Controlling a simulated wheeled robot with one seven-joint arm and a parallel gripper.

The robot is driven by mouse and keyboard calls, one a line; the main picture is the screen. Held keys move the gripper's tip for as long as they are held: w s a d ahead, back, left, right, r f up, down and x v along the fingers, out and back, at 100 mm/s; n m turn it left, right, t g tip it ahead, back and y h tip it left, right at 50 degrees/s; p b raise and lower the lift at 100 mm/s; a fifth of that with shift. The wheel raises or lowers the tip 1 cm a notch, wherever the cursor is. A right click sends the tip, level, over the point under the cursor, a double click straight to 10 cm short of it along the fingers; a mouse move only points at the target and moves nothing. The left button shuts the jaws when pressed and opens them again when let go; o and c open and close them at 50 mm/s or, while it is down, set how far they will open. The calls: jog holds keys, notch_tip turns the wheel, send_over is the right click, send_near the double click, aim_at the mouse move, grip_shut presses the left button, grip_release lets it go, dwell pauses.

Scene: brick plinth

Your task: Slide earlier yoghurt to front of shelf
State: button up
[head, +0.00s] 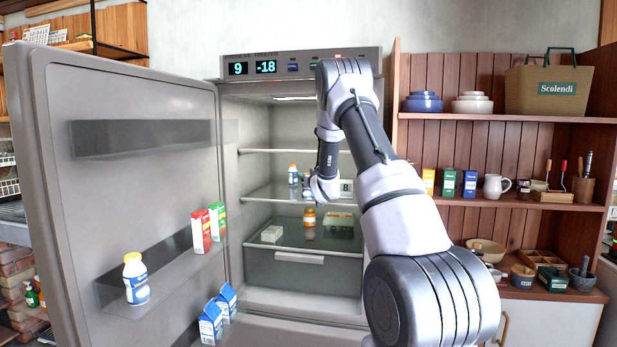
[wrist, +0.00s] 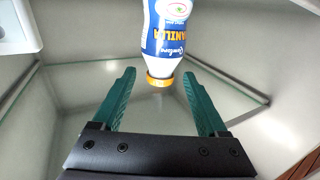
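In the wrist view, a white bottle (wrist: 166,38) with a blue label reading VANILLA and an orange cap stands just beyond my gripper (wrist: 158,76). It appears cap-down in this picture. The two green fingers are apart, with the cap near the gap between their tips; I see no grip on it. In the head view, a small bottle (head: 293,175) with a blue label stands on the fridge's middle glass shelf (head: 262,193), left of my wrist. A second item (head: 307,189) beside it is partly hidden. My fingers are hidden in the head view. I read no dates.
A white box marked 8 (head: 346,187) is right of my wrist. Below are an orange jar (head: 309,217), a white carton (head: 272,233) and an egg box (head: 338,222). The open fridge door (head: 130,170) stands left, holding cartons and a bottle. Fridge walls bound the shelf.

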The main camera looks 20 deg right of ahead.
jog(key=shift+s, duration=0.15)
jog(key=s+a, duration=0.1)
jog(key=s, duration=0.9)
jog(key=shift+s+a, duration=0.2)
jog(key=shift+s, duration=0.05)
